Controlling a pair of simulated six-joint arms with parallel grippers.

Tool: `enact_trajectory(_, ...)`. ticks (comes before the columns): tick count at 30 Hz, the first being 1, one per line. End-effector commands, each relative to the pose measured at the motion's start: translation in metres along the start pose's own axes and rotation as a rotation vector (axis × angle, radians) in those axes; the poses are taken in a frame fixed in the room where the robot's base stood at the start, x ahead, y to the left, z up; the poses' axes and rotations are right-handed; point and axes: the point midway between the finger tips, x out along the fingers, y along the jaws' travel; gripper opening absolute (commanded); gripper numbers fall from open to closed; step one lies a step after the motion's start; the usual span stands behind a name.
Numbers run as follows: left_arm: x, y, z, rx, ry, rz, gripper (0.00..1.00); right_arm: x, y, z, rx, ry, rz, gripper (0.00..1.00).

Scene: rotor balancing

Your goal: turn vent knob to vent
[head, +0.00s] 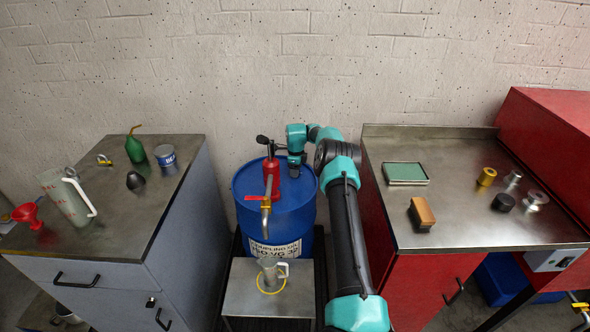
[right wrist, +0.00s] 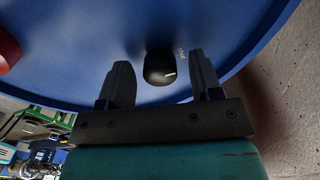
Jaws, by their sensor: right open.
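The vent knob (right wrist: 158,68) is a small black round knob with a white mark, on the blue drum's top, in the right wrist view. Small lettering beside it is too small to read surely. My right gripper (right wrist: 160,62) is open, with one finger on each side of the knob and gaps visible on both sides. In the head view my right gripper (head: 295,162) is over the back right of the blue drum (head: 245,190), and the knob is mostly hidden there. My left gripper is not in view.
A red pump (head: 271,172) with a brass spout stands on the drum, left of my right gripper. A jug (head: 268,268) sits on a low stand in front. Metal-topped benches flank the drum, and the wall is close behind.

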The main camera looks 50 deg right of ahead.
Motion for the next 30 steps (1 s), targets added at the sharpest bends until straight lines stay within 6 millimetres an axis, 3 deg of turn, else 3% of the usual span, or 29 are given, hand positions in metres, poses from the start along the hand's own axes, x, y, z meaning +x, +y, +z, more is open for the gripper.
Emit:
enact_trajectory(2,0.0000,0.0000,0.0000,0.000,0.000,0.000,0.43,-0.0002,0.0000,0.0000,0.000,0.000,0.000,0.58)
enact_trajectory(17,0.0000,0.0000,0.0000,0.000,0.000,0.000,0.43,-0.0005,0.0001,0.0001,0.000,0.000,0.000,0.10)
enact_trajectory(30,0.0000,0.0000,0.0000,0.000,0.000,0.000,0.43,-0.0006,0.0002,0.0002,0.065,0.000,0.001,0.10)
